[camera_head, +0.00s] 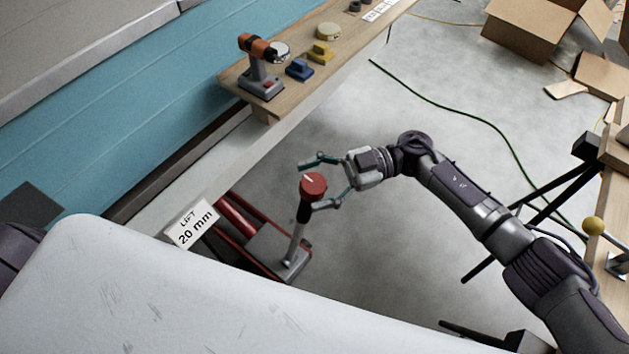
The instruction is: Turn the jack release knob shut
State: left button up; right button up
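The jack release knob (313,184) is a red round knob with a pale mark on its top. It sits at the top of a black and grey upright handle (299,231) on the jack (262,250), a red and grey floor jack partly under the camper. My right gripper (313,184) comes in from the right with its fingers spread, one beyond the knob and one on its near side. The fingers look apart, and I cannot tell whether either touches the knob. My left gripper is not in view; only part of my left arm shows at the left edge.
A label reading "LIFT 20 mm" (191,224) stands beside the jack. A wooden shelf (225,78) along the blue camper wall holds an orange drill (261,70), a blue item (299,69) and a yellow item (320,52). A green cable (450,107) and cardboard boxes (530,30) lie on the floor.

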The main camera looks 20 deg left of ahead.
jog(key=shift+d, duration=0.1)
jog(key=v, duration=1.2)
jog(key=shift+f, duration=0.1)
